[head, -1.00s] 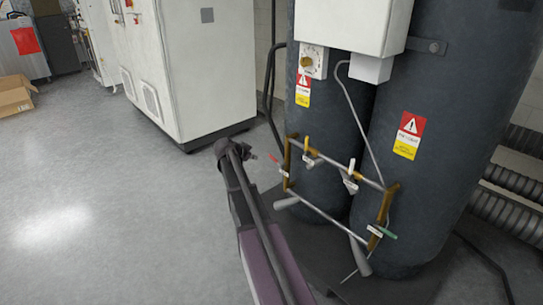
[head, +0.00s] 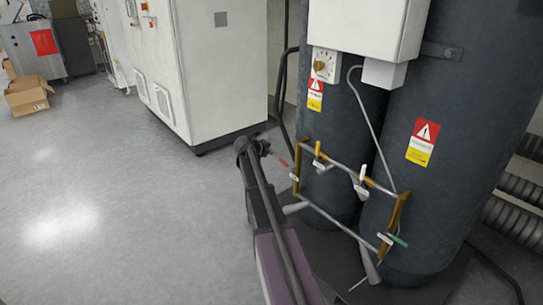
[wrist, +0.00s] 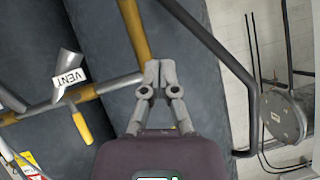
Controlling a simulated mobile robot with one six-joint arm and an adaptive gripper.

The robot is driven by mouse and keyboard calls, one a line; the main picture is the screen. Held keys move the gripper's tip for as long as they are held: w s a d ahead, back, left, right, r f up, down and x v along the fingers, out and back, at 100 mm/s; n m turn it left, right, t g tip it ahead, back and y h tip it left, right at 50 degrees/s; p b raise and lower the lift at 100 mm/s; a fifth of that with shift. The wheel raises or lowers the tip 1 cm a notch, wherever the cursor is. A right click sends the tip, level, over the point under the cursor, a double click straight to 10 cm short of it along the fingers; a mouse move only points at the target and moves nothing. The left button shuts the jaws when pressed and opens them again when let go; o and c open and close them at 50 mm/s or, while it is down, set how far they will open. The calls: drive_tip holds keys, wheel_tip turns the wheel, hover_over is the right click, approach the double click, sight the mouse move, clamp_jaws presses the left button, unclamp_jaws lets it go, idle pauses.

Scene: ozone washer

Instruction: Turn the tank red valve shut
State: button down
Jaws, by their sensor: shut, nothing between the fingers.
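The red valve handle (head: 283,162) is a short thin red lever at the left end of the pipe frame in front of the dark tanks (head: 430,200). It sticks out to the left from the brass upright (head: 297,168). My gripper (head: 268,152) is just left of and slightly above the handle; contact cannot be told. In the wrist view my gripper (wrist: 158,68) is shut and empty, its tips overlapping the edge of the brass upright (wrist: 135,30). The red handle cannot be made out there; the gripper may hide it.
A yellow handle (wrist: 81,127) and a VENT tag (wrist: 69,82) are left of my gripper. A green handle (head: 398,240) sits lower right on the frame. A dark pipe (wrist: 215,45) runs to the right.

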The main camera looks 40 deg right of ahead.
drive_tip(key=b, duration=0.4)
hover_over(282, 160)
drive_tip(key=s+a, duration=0.2)
drive_tip(key=s, duration=0.1)
wheel_tip(282, 160, down, 5)
drive_tip(key=shift+w+d+f+b, duration=0.15)
drive_tip(key=shift+w+f+b, duration=0.15)
drive_tip(key=shift+f+b, duration=0.65)
drive_tip(key=shift+w+d+f+b, duration=0.1)
drive_tip(key=shift+w+f+b, duration=0.15)
drive_tip(key=shift+f+b, duration=0.65)
drive_tip(key=shift+r, duration=0.15)
